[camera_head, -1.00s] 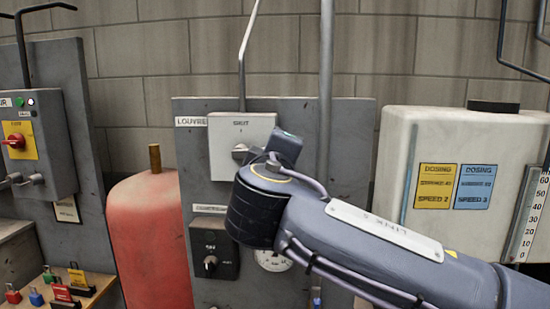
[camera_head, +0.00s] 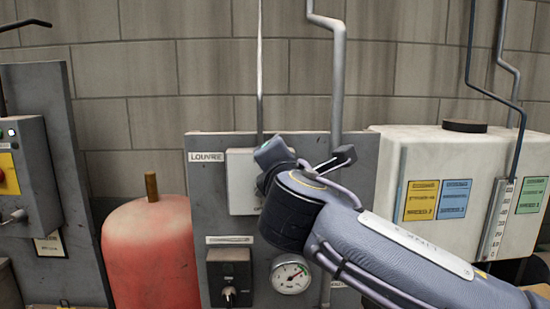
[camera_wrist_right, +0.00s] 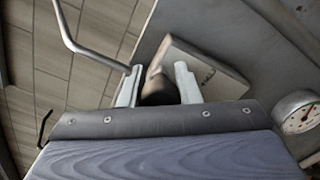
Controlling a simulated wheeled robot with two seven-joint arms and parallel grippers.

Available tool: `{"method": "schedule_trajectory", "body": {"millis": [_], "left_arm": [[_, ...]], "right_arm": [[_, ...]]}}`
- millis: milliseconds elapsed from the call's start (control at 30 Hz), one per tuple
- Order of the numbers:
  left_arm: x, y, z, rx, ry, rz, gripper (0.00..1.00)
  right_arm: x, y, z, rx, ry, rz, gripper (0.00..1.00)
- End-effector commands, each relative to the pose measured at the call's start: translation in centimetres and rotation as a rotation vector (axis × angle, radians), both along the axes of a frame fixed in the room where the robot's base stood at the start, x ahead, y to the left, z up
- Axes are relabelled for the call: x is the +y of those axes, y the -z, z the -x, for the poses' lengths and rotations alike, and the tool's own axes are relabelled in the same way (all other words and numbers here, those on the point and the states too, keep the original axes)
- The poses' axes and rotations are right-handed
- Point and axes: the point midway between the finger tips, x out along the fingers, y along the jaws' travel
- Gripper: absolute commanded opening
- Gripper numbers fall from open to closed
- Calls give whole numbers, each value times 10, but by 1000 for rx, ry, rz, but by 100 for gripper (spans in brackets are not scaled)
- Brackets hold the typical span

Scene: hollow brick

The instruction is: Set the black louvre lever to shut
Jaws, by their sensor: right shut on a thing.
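The lever's exact angle cannot be told. My left gripper is out of view.
Below the box are a black switch box (camera_head: 229,278) and a round gauge (camera_head: 290,274). A red cylinder (camera_head: 150,250) stands left of the panel, and a white tank (camera_head: 400,165) stands right. A grey pipe (camera_head: 338,80) runs down the wall. A small dark block (camera_head: 343,155) shows beside my wrist.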

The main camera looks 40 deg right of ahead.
Motion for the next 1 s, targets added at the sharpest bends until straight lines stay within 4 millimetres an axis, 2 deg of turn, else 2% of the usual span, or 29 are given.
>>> {"method": "schedule_trajectory", "body": {"millis": [33, 200, 500, 1000], "left_arm": [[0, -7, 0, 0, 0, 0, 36], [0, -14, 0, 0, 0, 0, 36], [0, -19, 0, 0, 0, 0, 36], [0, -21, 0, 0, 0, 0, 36]], "right_arm": [[2, -6, -1, 24, -3, 37, 0], [8, -9, -6, 111, -5, 164, 0], [21, -11, -15, 231, -4, 343, 0], [29, -10, -20, 307, -5, 453, 0]]}}
